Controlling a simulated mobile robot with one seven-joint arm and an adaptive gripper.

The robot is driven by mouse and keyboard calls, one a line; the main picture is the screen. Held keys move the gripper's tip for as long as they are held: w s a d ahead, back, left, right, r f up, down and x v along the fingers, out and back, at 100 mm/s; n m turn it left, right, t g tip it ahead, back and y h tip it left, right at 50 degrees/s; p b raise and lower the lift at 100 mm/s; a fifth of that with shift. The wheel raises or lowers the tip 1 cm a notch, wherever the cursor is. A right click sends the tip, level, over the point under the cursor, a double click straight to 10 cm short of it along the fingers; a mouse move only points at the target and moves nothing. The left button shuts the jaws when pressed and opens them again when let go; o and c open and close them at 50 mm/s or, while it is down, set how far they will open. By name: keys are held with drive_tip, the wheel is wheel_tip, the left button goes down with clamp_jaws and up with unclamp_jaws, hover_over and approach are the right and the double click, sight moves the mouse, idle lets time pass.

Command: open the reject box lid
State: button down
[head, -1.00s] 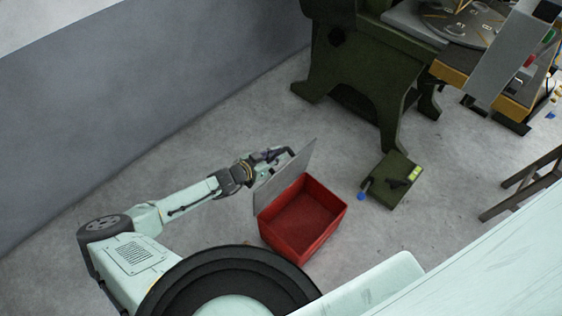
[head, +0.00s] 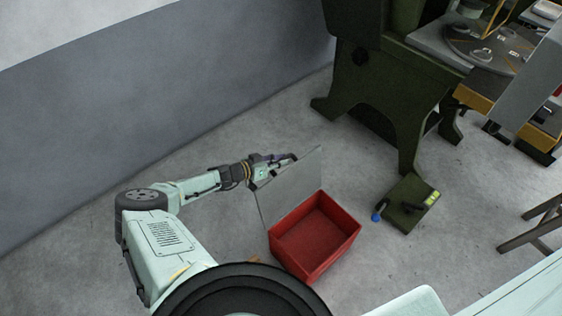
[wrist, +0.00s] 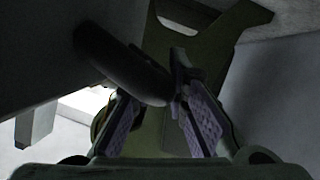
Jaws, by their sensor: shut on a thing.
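The red reject box (head: 345,250) stands on the floor with its top open and its inside looking empty. Its grey lid (head: 292,187) stands raised along the box's back left edge. My gripper (head: 288,158) is at the upper edge of the lid, on its far side from the opening. In the wrist view the dark curved lid handle (wrist: 125,68) runs between my purple-padded fingers (wrist: 160,115), which are shut on it. The lid's grey face (wrist: 40,55) fills the upper left there. The lid's hinge is too small to make out.
A dark green machine (head: 385,85) stands behind, to the right. A green pedal unit (head: 410,203) with a blue knob lies on the floor right of the box. A dark wooden stand (head: 535,225) is at the right edge. Floor left of the lid is clear up to the grey wall.

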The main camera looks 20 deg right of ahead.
drive_tip(key=shift+s+f, duration=0.2)
drive_tip(key=shift+f, duration=0.05)
drive_tip(key=c, duration=1.8)
unclamp_jaws()
drive_tip(key=shift+o, duration=1.2)
drive_tip(key=shift+w+r, duration=0.1)
drive_tip(key=v, duration=1.2)
drive_tip(key=shift+w, duration=0.1)
